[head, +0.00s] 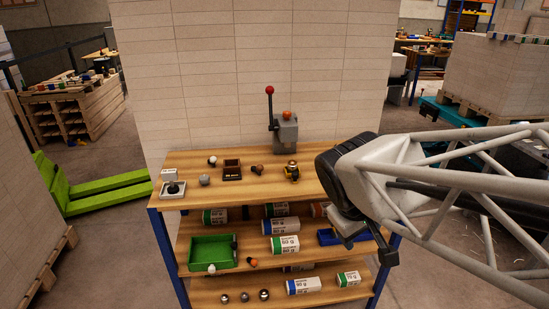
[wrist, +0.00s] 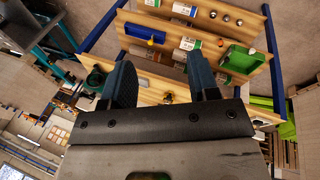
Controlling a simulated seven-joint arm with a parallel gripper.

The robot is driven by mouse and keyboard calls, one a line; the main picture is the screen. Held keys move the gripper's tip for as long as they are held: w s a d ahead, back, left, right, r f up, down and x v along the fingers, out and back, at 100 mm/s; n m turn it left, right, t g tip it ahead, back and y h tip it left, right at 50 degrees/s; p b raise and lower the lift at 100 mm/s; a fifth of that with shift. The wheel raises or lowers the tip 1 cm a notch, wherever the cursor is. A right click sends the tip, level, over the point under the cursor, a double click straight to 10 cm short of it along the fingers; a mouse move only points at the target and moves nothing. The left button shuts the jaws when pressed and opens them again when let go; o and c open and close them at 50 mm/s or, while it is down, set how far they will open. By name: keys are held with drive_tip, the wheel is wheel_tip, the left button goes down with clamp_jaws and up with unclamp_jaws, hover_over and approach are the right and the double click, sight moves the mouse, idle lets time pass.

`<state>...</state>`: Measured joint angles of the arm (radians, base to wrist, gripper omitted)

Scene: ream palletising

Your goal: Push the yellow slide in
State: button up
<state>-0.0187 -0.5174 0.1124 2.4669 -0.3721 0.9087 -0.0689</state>
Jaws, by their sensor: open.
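The bench top (head: 235,186) also holds a grey lever press (head: 285,131) with a red knob, a dark box (head: 232,169) and a joystick (head: 173,187). A pale block wall stands behind.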

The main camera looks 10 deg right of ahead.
drive_tip(key=w+d+f+n+t+h, duration=0.1)
drive_tip(key=w+d+n+h, duration=0.15)
drive_tip(key=w, duration=0.25)
drive_tip(key=w+d+n+h, duration=0.1)
drive_tip(key=w+n+h, duration=0.1)
drive_tip(key=w+n, duration=0.3)
drive_tip(key=n+t+y, duration=0.2)
drive_tip(key=n+t, duration=0.7)
drive_tip(key=n, duration=1.1)
approach(295, 174)
drive_tip(key=shift+a+h+x, duration=0.2)
drive_tip(key=shift+h+x, duration=0.05)
drive_tip(key=shift+x, duration=0.8)
drive_tip(key=shift+w+d, duration=0.1)
drive_tip(key=shift+w, duration=0.1)
drive_tip(key=shift+x, duration=3.75)
drive_tip(key=shift+f, duration=0.1)
drive_tip(key=shift+c, duration=0.5)
